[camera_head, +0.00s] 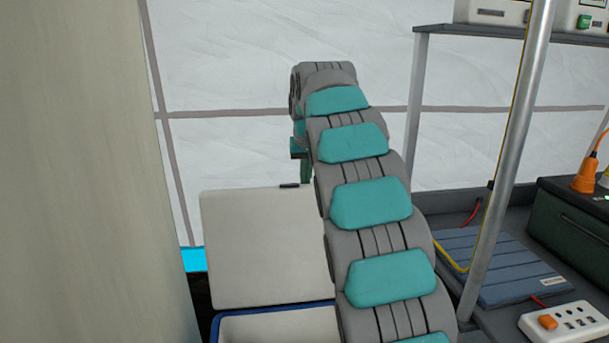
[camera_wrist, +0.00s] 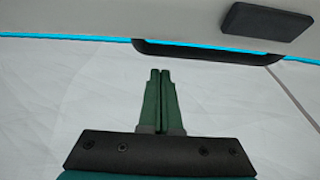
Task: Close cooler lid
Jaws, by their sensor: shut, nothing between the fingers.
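The cooler lid (camera_head: 262,250) stands raised, its pale inner face toward the head camera. The cooler body (camera_head: 275,328), white inside with a blue rim, is partly cut off at the bottom. My gripper (camera_head: 305,172) points down by the lid's upper right corner; its fingertips are partly hidden there. In the wrist view the green fingers of my gripper (camera_wrist: 160,72) are together and empty. A pale panel, seemingly the lid (camera_wrist: 90,15), crosses the top with a dark block (camera_wrist: 268,27) on it. I cannot tell whether the fingers touch the lid.
A metal pole (camera_head: 510,150) stands right of my arm. Behind it a dark bench holds a blue-grey folded pad (camera_head: 490,265), a white power strip (camera_head: 573,328) and a dark green box (camera_head: 570,225). A beige panel (camera_head: 80,170) fills the left side.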

